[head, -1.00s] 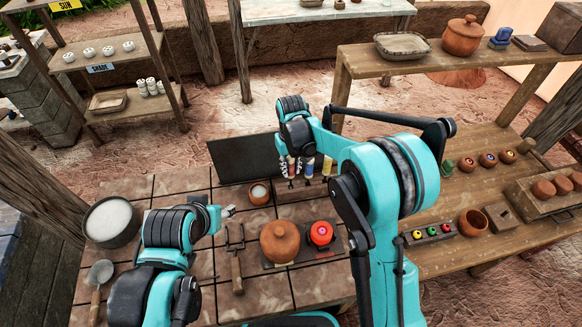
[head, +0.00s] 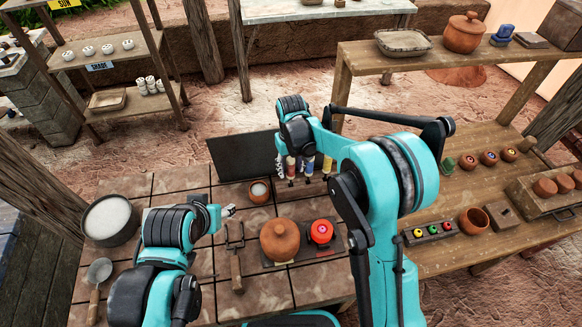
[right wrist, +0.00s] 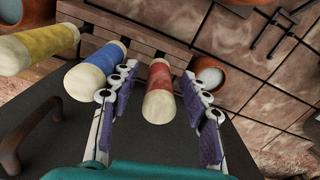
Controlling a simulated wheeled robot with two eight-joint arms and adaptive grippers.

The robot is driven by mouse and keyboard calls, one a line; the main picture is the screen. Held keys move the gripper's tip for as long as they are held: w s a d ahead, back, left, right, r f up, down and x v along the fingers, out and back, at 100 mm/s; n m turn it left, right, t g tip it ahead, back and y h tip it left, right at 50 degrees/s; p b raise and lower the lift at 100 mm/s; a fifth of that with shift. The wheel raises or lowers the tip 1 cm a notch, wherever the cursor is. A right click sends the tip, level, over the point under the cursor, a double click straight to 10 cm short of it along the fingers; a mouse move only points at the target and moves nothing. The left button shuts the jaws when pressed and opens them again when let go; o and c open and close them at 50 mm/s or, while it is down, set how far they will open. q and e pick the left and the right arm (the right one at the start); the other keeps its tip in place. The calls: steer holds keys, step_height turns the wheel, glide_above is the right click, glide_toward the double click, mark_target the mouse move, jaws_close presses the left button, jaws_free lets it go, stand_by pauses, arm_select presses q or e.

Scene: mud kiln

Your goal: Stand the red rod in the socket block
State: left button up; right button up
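The red rod (right wrist: 160,88) has pale ends and shows between the two fingers of my right gripper (right wrist: 155,108) in the right wrist view. The fingers stand apart on either side of it, with a visible gap on the left, so the gripper is open around the rod. The rod also shows small in the head view (head: 291,166). A blue rod (right wrist: 96,72) and a yellow rod (right wrist: 38,48) stand in a row beside it. My left gripper (head: 230,211) is over the tiled table, its fingers too small to read. I cannot tell which block is the socket block.
A stepped brown block (right wrist: 182,53) lies behind the rods. A bench with pots (head: 473,222) stands at right.

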step_height(320, 180, up, 12)
steer(key=shift+d+r, duration=0.1)
stand_by(0.5)
steer(key=s+d+r+m+t+b, duration=0.2)
steer(key=s+d+t+b, duration=0.1)
steer(key=s+d, duration=0.75)
steer(key=s+d+f+m+t+b, duration=0.1)
steer(key=s+d+f+t, duration=0.1)
steer(key=s, duration=0.4)
steer(key=s+d+f+m+t+b, duration=0.1)
steer(key=s+d+f+t+b, duration=0.1)
steer(key=s+d+f, duration=0.3)
steer(key=shift+s, duration=0.5)
